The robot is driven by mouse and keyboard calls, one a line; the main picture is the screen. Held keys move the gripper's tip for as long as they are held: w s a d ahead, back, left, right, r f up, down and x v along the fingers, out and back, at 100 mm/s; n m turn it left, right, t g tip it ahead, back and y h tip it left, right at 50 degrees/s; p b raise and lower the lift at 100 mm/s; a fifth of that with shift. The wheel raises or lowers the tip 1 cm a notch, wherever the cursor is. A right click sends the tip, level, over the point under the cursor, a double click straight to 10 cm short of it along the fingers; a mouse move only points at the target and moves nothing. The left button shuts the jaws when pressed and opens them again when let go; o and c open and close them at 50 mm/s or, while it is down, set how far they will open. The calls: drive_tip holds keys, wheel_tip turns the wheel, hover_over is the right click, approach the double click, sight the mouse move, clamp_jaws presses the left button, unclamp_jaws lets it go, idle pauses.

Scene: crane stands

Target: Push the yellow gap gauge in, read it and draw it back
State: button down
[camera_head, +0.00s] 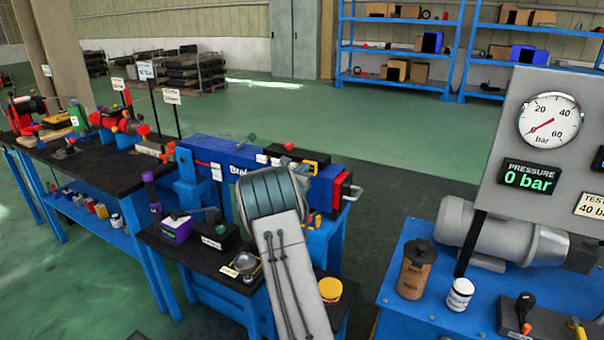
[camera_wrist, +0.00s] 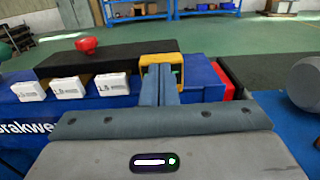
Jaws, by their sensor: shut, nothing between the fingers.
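The yellow gap gauge looks to be the yellow frame (camera_wrist: 161,58) at the right end of a black block (camera_wrist: 105,57) in the wrist view. A small green light shows inside it. My gripper (camera_wrist: 161,69) is shut and empty. Its fingertips overlap the yellow frame in the picture; I cannot tell whether they touch it. White plates (camera_wrist: 68,87) with millimetre markings, too small to read surely, sit along the block's front. In the head view the black block (camera_head: 303,158) lies on the blue brake unit (camera_head: 225,158); my arm hides my gripper there.
A red knob (camera_wrist: 87,45) stands on the block. A dark bench (camera_head: 110,165) with tools lies to the left. A pressure panel (camera_head: 525,135) reads 0 bar above a blue table (camera_head: 400,300) with a motor (camera_head: 500,235). The green floor behind is open.

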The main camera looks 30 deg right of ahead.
drive_tip(key=shift+w+d, duration=0.2)
drive_tip(key=shift+d, duration=0.05)
drive_tip(key=p+v, duration=0.3)
drive_tip(key=v, duration=1.1)
drive_tip(key=shift+r, duration=0.35)
drive_tip(key=shift+s+p, duration=0.1)
drive_tip(key=shift+p, duration=0.5)
drive_tip(key=shift+f+p, duration=0.15)
drive_tip(key=shift+p, duration=0.3)
